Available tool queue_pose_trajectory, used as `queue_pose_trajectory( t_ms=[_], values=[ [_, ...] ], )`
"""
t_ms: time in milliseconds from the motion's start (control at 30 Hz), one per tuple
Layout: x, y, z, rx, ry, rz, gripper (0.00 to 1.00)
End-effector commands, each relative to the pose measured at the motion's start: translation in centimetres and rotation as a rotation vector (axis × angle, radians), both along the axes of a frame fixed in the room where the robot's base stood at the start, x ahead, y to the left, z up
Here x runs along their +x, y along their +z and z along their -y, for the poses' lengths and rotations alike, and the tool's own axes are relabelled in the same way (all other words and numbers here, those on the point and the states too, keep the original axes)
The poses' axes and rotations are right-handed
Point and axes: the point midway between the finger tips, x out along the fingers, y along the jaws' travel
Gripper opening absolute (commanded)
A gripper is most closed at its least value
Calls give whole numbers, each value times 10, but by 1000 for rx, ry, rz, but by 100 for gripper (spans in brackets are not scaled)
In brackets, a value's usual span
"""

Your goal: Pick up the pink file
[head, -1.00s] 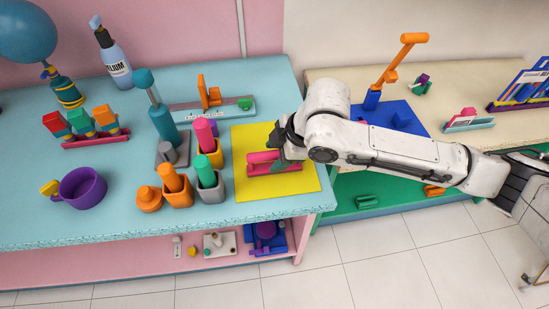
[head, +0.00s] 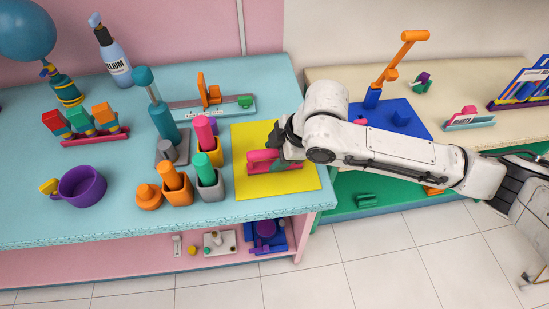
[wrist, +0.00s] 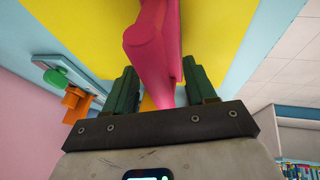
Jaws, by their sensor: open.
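The pink file (head: 259,156) lies on the yellow mat (head: 245,184) near the right end of the blue counter. My gripper (head: 277,146) is over it from the right and hides part of it in the head view. In the wrist view the pink file (wrist: 153,45) runs between the two dark green fingers of my open gripper (wrist: 162,80). A finger stands on each side of it, with a gap to the left finger. Whether the right finger touches it I cannot tell.
Orange and grey holders with upright sticks (head: 204,160) stand just left of the mat. The counter's front edge (head: 250,213) is close in front. A blue mat (head: 400,118) lies on the neighbouring table.

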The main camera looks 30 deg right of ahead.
Motion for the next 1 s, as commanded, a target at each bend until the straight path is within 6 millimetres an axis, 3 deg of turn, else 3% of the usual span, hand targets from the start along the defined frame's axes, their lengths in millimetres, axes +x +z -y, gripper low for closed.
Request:
queue_pose_trajectory(
  t_ms=[100,667,1000],
  values=[
    [0,0,0,0,0,0,55],
    [0,0,0,0,0,-1,1],
    [-1,-1,0,-1,0,-2,0]
  ],
)
